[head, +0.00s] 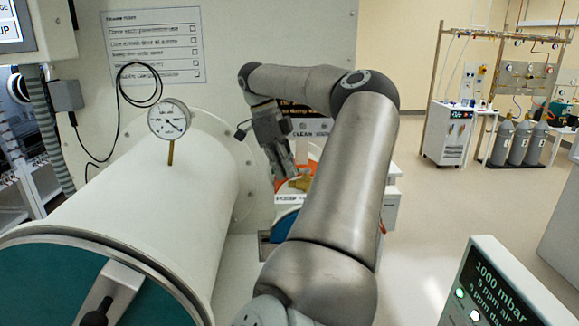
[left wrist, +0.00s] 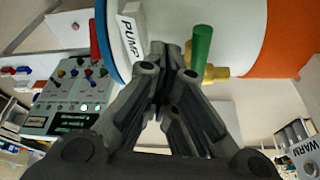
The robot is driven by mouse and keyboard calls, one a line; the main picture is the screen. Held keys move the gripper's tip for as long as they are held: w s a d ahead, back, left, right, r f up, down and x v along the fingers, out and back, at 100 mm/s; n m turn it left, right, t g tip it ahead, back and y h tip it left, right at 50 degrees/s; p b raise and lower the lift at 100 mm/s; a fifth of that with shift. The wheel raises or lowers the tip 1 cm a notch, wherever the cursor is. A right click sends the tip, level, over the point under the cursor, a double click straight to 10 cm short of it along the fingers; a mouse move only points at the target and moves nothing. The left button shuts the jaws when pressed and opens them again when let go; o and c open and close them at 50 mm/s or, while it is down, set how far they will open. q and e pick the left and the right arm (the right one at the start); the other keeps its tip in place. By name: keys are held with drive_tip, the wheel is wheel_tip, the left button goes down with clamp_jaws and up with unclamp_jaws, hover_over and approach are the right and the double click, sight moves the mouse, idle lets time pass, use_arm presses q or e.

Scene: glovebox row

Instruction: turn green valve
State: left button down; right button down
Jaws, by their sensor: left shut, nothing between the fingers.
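The green valve handle (left wrist: 202,46) stands out from a brass valve body (left wrist: 218,72) in the left wrist view. In the head view the brass fitting (head: 301,182) shows below my gripper, and I cannot make out the green handle there. My left gripper (left wrist: 172,52) is shut and empty. Its fingertips are just left of the green handle in the wrist view; whether they touch it I cannot tell. My right gripper is not in view.
A white cylinder chamber (head: 160,215) with a gauge (head: 169,118) lies to the left. A PUMP label (left wrist: 131,40) is beside the valve. A display box (head: 495,290) stands at the front right. The floor (head: 440,205) behind it is clear.

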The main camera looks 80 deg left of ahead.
use_arm(q)
drive_tip(key=shift+s+a+m, duration=0.1)
drive_tip(key=shift+a+m, duration=0.2)
drive_tip(key=shift+m, duration=0.1)
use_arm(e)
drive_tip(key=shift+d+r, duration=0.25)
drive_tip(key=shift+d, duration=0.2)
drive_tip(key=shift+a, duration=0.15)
